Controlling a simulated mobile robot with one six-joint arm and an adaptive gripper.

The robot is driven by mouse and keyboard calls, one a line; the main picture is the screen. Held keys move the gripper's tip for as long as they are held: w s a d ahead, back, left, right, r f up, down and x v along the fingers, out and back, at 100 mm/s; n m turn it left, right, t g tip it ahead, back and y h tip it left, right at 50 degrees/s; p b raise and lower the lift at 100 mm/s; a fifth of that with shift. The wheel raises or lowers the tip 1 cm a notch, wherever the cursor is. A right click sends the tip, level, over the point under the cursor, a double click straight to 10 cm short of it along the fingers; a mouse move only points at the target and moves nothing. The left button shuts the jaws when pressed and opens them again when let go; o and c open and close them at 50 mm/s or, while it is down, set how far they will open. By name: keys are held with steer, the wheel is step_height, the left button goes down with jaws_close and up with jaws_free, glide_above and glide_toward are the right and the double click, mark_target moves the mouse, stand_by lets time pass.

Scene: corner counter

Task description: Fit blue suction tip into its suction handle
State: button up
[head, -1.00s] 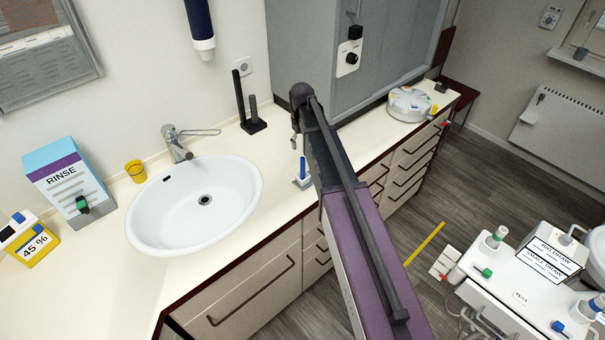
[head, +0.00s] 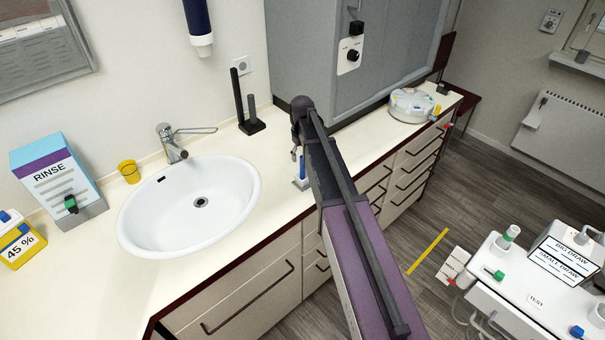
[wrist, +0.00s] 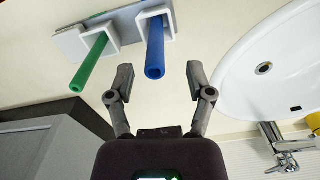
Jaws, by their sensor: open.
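The blue suction tip (wrist: 155,50) stands in a white clip of a small holder (wrist: 70,45) on the counter. A green tip (wrist: 92,62) sits in the other clip, to its left in the wrist view. My gripper (wrist: 160,78) is open and empty. Its fingers point toward the blue tip, whose near end appears between the two fingertips. I cannot tell how far apart they are in depth. I cannot make out for certain which piece is the suction handle.
A sink (head: 225,180) with a tap (head: 170,143) lies left of the holder. A black stand (head: 250,122) is behind it, near a grey cabinet (head: 320,70). A white unit (head: 530,290) with a green-banded piece (head: 509,238) stands at lower right.

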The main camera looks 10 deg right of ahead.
mark_target(302, 170)
stand_by(0.4)
steer(key=shift+w+d+f+b, duration=0.1)
steer(key=shift+w+f+b, duration=0.05)
steer(key=shift+f+b, duration=1.2)
steer(key=shift+w+d+f+b, duration=0.1)
steer(key=shift+w+f+b, duration=0.05)
steer(key=shift+f+b, duration=1.15)
steer(key=c, duration=0.9)
